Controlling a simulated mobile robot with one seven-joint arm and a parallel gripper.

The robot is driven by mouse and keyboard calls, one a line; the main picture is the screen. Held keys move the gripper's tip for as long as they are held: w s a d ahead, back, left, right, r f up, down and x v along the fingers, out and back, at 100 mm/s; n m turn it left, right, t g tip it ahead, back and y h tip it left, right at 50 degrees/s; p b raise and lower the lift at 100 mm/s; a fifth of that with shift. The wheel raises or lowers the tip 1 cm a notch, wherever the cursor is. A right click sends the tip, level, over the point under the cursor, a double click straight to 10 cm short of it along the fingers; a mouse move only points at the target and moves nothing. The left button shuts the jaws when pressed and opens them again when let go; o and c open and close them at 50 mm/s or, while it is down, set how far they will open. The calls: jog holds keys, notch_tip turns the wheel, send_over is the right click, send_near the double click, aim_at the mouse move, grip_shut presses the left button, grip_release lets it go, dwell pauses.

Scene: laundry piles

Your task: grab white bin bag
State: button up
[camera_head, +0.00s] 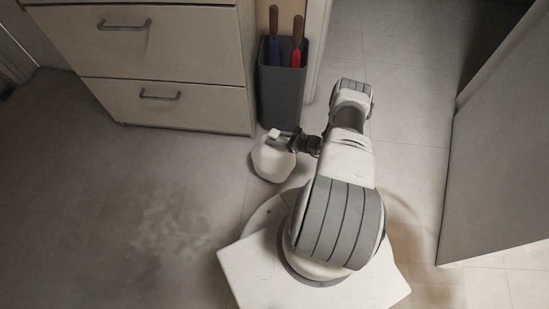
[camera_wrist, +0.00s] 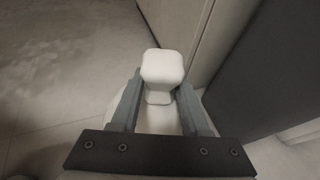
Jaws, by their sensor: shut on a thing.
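The white bin bag (camera_head: 271,162) is a small, smooth, rounded white shape with a blocky knot on top. In the head view it is in front of the dark grey bin, low near the floor; whether it touches the floor I cannot tell. My gripper (camera_head: 291,141) reaches it from the right and is shut on its top. In the wrist view the bag's white knot (camera_wrist: 162,68) sticks out between the two fingers of my gripper (camera_wrist: 160,97). The lower part of the bag is mostly hidden behind the fingers and the gripper's dark crossbar.
A dark grey bin (camera_head: 281,98) holding two tools, one with a blue part and one red, stands just behind the bag. A cream drawer cabinet (camera_head: 165,70) is at the back left. A grey panel (camera_head: 500,130) stands at the right. The floor (camera_head: 100,200) at left is clear.

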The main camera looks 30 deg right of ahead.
grip_shut()
dwell(0.9)
